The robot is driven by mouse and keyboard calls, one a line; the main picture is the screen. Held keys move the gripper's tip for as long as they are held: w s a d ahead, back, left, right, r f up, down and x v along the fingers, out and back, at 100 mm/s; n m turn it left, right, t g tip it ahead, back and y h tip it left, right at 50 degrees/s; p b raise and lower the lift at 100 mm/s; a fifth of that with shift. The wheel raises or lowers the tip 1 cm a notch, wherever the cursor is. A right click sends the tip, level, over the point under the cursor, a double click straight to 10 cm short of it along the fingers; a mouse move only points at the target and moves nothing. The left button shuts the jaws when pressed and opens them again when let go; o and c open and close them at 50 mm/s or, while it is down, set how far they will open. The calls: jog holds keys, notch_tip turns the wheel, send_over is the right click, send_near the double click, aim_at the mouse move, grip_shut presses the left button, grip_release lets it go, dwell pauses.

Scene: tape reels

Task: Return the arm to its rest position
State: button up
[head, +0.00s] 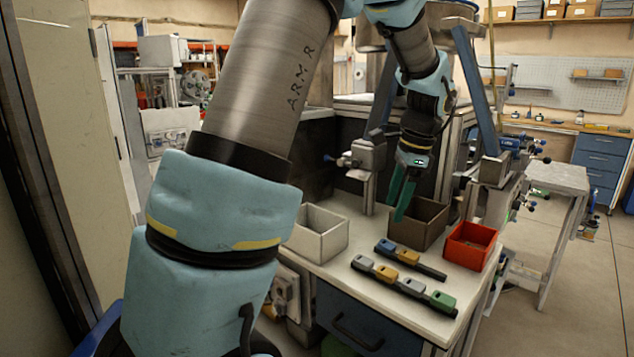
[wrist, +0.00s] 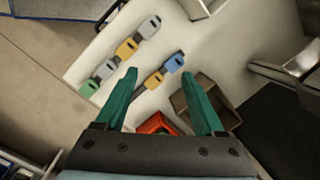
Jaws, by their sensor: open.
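My gripper (head: 404,190) has green fingers and hangs over the white worktable, above the left side of the brown bin. In the wrist view my gripper (wrist: 165,85) has its two fingers spread apart with nothing between them. Its fingers are above the table and do not appear to touch the bins or the small coloured pieces. My arm reaches from the left foreground up and over to the table, bent at the top of the head view. Part of the brown bin is hidden behind a finger in the wrist view.
On the table stand a white bin (head: 319,236), the brown bin (head: 432,222) and a red bin (head: 470,247). Two dark strips hold coloured pieces: a longer front strip (head: 402,287) and a shorter back strip (head: 430,271). Blue-grey posts and metal fixtures rise behind.

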jog(key=s+a+f+n, duration=0.2)
jog(key=a+n, duration=0.3)
jog(key=a, duration=0.3)
jog(key=s+a+f+n+h, duration=0.1)
jog(key=s+a+f+n, duration=0.1)
jog(key=s+a+n, duration=0.3)
jog(key=s+a+f+n+h, duration=0.1)
jog(key=s+a+f+n, duration=0.2)
jog(key=a+n, duration=0.3)
jog(key=s+a, duration=0.1)
jog(key=a, duration=0.3)
jog(key=shift+a+n, duration=0.3)
jog(key=shift+n, duration=0.1)
